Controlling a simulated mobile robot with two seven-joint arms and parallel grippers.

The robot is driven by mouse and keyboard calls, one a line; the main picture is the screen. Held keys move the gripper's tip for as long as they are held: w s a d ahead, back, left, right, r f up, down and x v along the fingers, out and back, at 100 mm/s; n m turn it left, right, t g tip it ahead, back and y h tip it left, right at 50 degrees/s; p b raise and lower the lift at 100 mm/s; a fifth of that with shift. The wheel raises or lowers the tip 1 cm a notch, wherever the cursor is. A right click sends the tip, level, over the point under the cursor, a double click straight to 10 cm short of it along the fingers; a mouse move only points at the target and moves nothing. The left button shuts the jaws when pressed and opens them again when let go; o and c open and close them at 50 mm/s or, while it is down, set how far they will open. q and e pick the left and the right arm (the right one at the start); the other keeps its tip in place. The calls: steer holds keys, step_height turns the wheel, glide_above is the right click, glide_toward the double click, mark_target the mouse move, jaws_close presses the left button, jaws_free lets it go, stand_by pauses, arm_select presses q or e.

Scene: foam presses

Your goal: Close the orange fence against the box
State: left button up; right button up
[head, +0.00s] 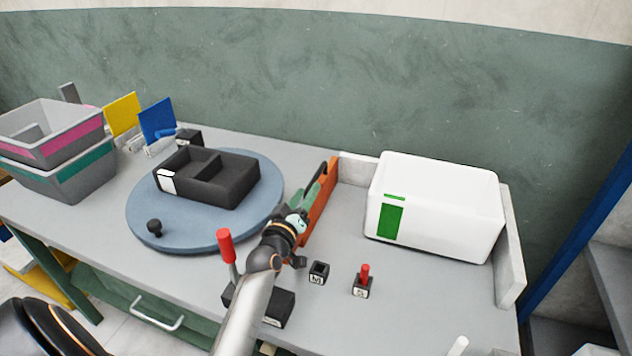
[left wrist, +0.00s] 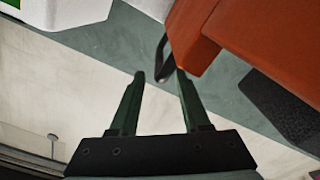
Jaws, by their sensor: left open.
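The orange fence (head: 325,200) stands on the bench at the left of the white box (head: 435,205), with a gap of bare bench between them. It also shows large and close at the upper right of the left wrist view (left wrist: 265,40). A dark looped handle (left wrist: 166,62) shows beside the fence. My left gripper (head: 306,196) is at the near side of the fence and partly covers it. Its green fingers (left wrist: 160,75) are apart, with their tips near the handle; I cannot tell whether they touch it. My right gripper is not in view.
A blue turntable (head: 140,215) with a black divided tray (head: 240,190) lies to the left. A red-handled lever (head: 225,245), a small black block (head: 319,272) and a red-knobbed switch (head: 363,283) stand near the front. Grey bins (head: 65,180) are far left.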

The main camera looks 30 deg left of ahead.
mark_target(316, 174)
arm_select(q)
steer(key=b+x, duration=0.3)
steer(key=x, duration=0.3)
steer(key=shift+w+f, duration=0.15)
steer(key=shift+w, duration=0.25)
steer(key=shift+w+a, duration=0.1)
steer(key=shift+w, duration=0.05)
jaws_close()
steer(key=shift+w+r, duration=0.1)
steer(key=shift+r, duration=0.1)
stand_by(0.7)
